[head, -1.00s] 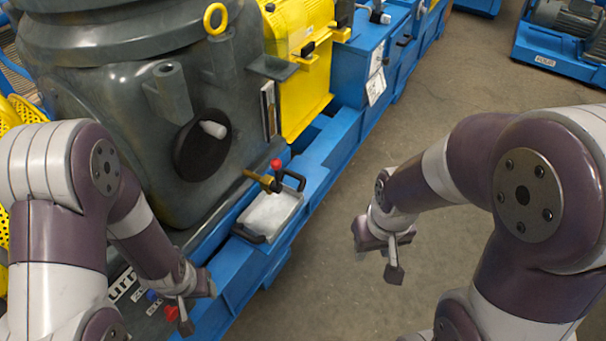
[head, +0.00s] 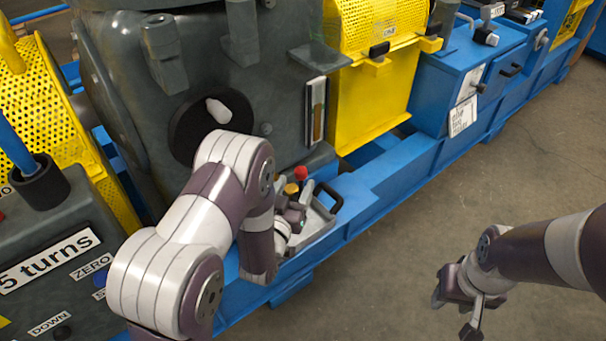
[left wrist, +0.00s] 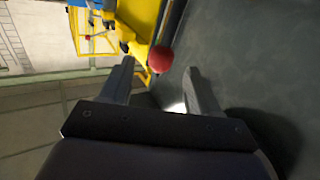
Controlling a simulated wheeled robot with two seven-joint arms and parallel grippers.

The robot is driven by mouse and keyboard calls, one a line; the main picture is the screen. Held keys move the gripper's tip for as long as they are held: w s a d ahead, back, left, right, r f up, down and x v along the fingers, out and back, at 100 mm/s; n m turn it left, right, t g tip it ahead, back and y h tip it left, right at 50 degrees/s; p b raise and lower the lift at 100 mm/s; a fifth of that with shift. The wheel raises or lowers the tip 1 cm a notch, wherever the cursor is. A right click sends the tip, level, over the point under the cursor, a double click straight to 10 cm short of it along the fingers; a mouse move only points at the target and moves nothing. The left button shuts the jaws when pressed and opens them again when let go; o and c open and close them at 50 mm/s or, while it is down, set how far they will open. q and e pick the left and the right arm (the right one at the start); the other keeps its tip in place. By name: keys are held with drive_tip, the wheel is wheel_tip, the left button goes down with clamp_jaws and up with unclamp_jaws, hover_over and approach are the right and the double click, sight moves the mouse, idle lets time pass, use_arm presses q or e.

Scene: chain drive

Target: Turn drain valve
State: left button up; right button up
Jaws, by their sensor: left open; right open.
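The drain valve has a red ball knob (head: 301,172) above a brass fitting (head: 291,188) low on the grey housing. My left gripper (head: 293,208) is at the valve, just in front of and below the knob. Its fingers are partly hidden by my arm. In the left wrist view, the red knob (left wrist: 160,59) shows between the two open fingers, beyond or near their tips; I cannot tell whether they touch it. My right gripper (head: 462,306) is open and empty over the floor at the right.
A round black cover (head: 190,135) with a white handle (head: 218,110) is on the housing. The concrete floor at right is clear.

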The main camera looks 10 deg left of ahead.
sight(298, 178)
use_arm(q)
drive_tip(key=w, duration=0.5)
drive_tip(key=shift+w+d+b, duration=0.15)
drive_tip(key=shift+b, duration=0.25)
